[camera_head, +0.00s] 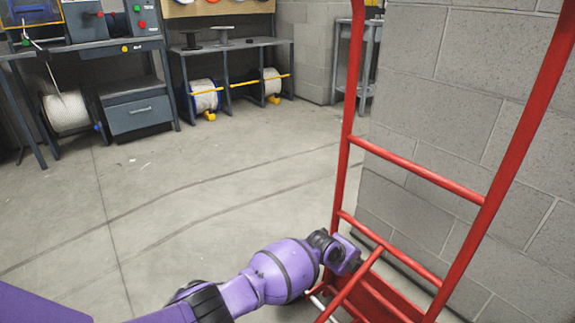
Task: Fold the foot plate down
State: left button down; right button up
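A red hand truck (417,171) stands upright at the right, in front of a grey block wall. A red panel (385,296), which looks like its foot plate, shows low between the rails, with red bars in front of it; its lower part is cut off by the picture edge. My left gripper (358,264) is at the hand truck's left rail, near the lower crossbar and the slanting bar. Its fingertips are small and partly hidden, so I cannot tell whether they touch or grip anything. My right gripper is out of view.
The block wall (455,100) is close behind the hand truck. Workbenches (245,45) with wire spools (66,111) and a drawer unit (136,114) stand at the back left. The concrete floor (200,180) between is clear.

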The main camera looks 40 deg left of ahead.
pick_arm(q)
jog(key=v, duration=0.9)
jog(key=shift+s+r, duration=0.2)
jog(key=shift+r, duration=0.15)
